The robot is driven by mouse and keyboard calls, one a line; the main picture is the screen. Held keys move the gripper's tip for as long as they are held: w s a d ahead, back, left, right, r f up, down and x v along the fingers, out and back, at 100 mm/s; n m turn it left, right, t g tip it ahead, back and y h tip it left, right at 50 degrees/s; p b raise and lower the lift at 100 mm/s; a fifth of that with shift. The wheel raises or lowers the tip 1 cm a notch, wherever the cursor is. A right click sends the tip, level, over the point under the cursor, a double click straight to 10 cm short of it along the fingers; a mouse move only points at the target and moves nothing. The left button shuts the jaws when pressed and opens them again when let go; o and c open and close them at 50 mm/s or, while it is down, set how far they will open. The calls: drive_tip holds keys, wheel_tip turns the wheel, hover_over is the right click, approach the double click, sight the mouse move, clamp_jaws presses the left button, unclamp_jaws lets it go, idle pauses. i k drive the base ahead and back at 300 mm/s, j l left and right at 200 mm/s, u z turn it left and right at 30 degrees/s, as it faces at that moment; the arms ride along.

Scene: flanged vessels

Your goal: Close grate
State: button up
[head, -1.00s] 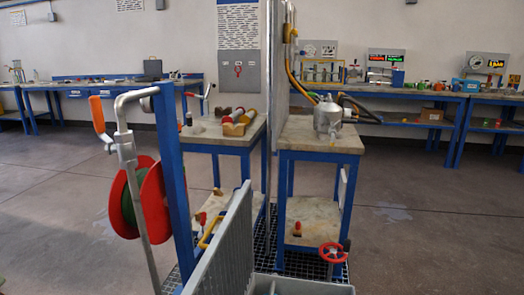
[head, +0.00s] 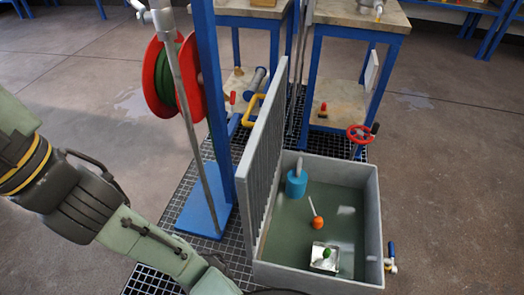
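The grey slatted grate (head: 262,150) stands upright along the left side of a grey rectangular basin (head: 372,215) in the head view. The basin's top is open, with greenish water or floor visible inside. My green arm comes in from the lower left and runs out past the bottom edge, left of the basin. My gripper is not clearly visible; only a dark sliver shows at the bottom edge.
Inside the basin are a blue cylinder (head: 296,184), an orange ball (head: 317,222) and a pale square block (head: 325,258). A blue-handled valve (head: 390,255) juts from its right side. A blue post (head: 212,120) and red reel (head: 160,85) stand left; a red handwheel (head: 359,134) is behind.

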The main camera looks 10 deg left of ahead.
sight(254, 175)
drive_tip(key=j+z, duration=0.35)
drive_tip(key=j, duration=0.6)
drive_tip(key=j+z, duration=0.3)
drive_tip(key=j, duration=0.65)
drive_tip(key=k+j+u, duration=0.25)
drive_tip(key=u, duration=0.7)
drive_tip(key=i+l, duration=0.05)
